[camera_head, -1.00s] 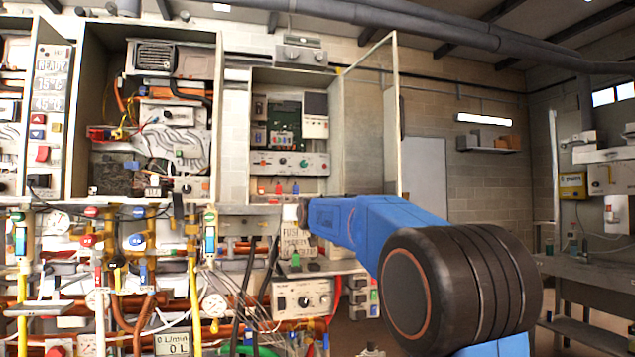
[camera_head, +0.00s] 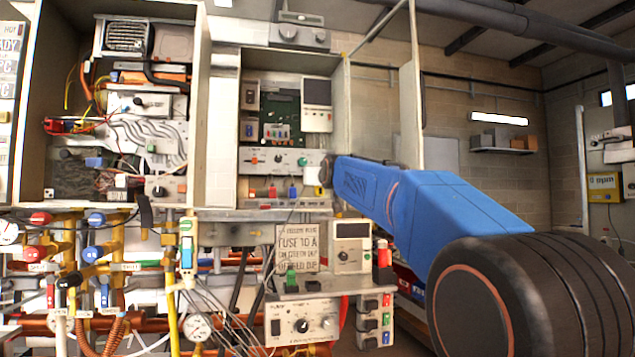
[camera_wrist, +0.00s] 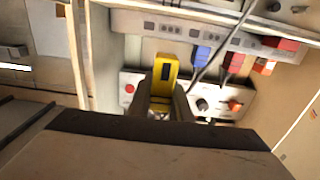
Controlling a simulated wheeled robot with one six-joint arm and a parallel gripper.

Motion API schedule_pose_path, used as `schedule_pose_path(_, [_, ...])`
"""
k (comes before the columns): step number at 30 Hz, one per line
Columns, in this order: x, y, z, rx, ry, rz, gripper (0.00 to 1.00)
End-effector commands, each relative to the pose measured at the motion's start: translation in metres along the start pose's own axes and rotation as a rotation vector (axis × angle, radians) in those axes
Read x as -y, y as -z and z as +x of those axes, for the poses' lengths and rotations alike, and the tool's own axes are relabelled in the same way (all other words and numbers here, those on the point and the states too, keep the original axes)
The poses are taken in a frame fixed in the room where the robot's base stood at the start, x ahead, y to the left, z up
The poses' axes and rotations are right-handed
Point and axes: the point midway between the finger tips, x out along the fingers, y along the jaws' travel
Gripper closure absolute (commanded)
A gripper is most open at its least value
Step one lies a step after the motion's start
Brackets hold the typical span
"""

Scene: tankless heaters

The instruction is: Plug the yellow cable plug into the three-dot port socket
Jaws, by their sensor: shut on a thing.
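The yellow cable plug (camera_wrist: 165,70) is between the fingers of my gripper (camera_wrist: 163,98) in the wrist view. My gripper is shut on it. In the head view my gripper (camera_head: 325,172) is at the right side of the open middle cabinet, beside its panel; a small yellow patch (camera_head: 319,190) shows just below it. A pale port strip (camera_wrist: 215,37) with dark sockets runs above the plug in the wrist view. A blue plug (camera_wrist: 201,57) and a red plug (camera_wrist: 233,63) sit along it to the right. The socket dots are too small to tell which is the three-dot port.
A white panel (camera_head: 262,161) with knobs is in the cabinet, beneath a green circuit board (camera_head: 285,105). The cabinet's open door (camera_head: 411,110) stands to the right. A cable (camera_wrist: 222,38) crosses the strip. Pipes and valves crowd the lower left.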

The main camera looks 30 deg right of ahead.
Motion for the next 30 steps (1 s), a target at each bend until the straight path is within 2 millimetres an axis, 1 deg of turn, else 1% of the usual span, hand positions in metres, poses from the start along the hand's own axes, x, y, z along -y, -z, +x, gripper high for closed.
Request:
schedule_pose_path(7, [0.000, 0.001, -0.002, 0.000, 0.000, 0.000, 1.00])
schedule_pose_path(30, [0.000, -0.001, 0.035, 0.001, 0.000, 0.000, 1.00])
